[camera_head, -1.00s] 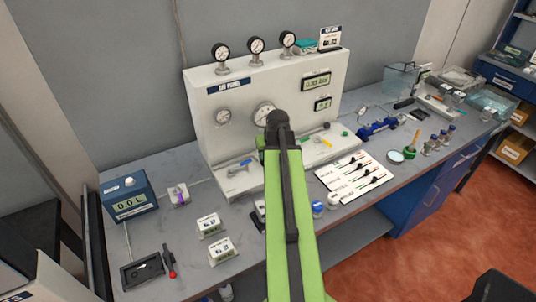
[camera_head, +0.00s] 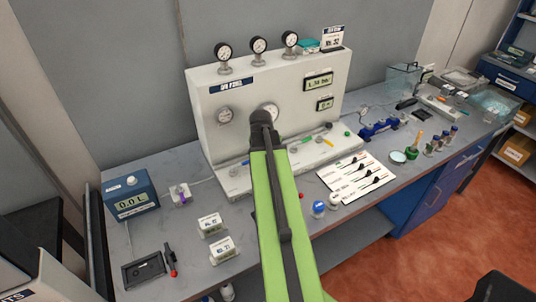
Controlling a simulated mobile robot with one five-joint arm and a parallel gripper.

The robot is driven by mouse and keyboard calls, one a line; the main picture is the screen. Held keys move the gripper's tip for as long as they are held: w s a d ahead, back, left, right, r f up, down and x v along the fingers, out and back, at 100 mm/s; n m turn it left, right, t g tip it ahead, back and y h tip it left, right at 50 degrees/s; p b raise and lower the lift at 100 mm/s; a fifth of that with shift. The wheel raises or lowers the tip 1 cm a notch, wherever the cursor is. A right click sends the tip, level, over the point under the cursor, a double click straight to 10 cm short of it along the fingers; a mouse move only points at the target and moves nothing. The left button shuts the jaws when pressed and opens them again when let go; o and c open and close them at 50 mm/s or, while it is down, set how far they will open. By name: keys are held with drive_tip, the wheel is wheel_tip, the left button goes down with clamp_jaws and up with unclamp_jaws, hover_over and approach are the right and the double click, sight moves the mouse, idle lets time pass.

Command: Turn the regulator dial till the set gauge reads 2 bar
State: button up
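A digital display (camera_head: 318,81) on the right of the panel has digits I cannot read surely. My gripper (camera_head: 260,122) is at the dark far end of my green arm, in front of the panel below the larger gauge. Its fingers are hidden, and I cannot make out the regulator dial or any contact with it.
Several small gauges (camera_head: 258,45) stand on top of the panel. Blue and yellow levers (camera_head: 327,142) lie along its base. A blue meter box (camera_head: 130,197) and white labelled blocks (camera_head: 222,246) are at left. A white card with sliders (camera_head: 358,175) lies at right.

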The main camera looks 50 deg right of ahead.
idle(0.4)
drive_tip(key=o, duration=1.3)
drive_tip(key=shift+o, duration=0.2)
drive_tip(key=p+v, duration=1.6)
drive_tip(key=v, duration=0.1)
drive_tip(key=shift+s+a, duration=0.15)
drive_tip(key=shift+a, duration=0.05)
drive_tip(key=shift+r, duration=0.1)
